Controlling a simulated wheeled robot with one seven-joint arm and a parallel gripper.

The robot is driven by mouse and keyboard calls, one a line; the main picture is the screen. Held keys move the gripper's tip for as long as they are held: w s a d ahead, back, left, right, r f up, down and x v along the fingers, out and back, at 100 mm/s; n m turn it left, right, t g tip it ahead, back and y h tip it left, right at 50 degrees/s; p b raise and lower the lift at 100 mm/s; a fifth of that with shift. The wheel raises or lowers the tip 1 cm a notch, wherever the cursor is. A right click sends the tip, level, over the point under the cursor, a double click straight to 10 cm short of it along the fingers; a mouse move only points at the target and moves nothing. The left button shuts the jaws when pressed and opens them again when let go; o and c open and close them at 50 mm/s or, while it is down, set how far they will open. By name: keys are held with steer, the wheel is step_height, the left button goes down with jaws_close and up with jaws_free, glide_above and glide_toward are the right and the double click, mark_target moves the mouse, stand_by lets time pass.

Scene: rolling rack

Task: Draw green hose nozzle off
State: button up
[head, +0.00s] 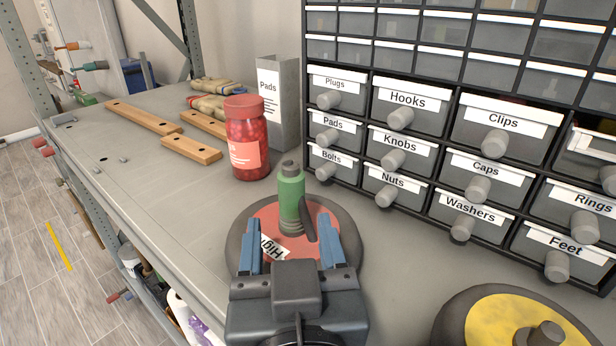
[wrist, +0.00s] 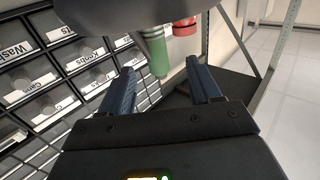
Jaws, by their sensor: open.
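The green hose nozzle (head: 291,195) stands upright on a round dark base with a red top (head: 268,215) labelled "High", in the head view. A dark lever sticks out at its lower right side. My gripper (head: 293,235) is open, its two blue fingers on either side of the red top, in front of the nozzle. In the wrist view the nozzle (wrist: 158,54) shows beyond and between the open fingers (wrist: 165,80). I cannot tell whether the fingers touch anything. The nozzle's lower end is partly hidden in the wrist view.
A jar with red contents (head: 247,150) stands behind, left of the nozzle. A grey "Pads" holder (head: 287,100) is behind it. A labelled drawer cabinet (head: 400,125) lines the right. A round base with a yellow top (head: 480,320) is at front right.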

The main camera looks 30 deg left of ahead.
mark_target(292, 197)
steer(key=x, duration=0.2)
steer(key=p+x, duration=0.1)
steer(key=x, duration=0.1)
steer(key=r+p+x, duration=0.1)
steer(key=x, duration=0.2)
steer(key=shift+d, duration=0.2)
steer(key=shift+w+a+f, duration=0.1)
steer(key=shift+w+a, duration=0.1)
steer(key=shift+w, duration=0.2)
jaws_close()
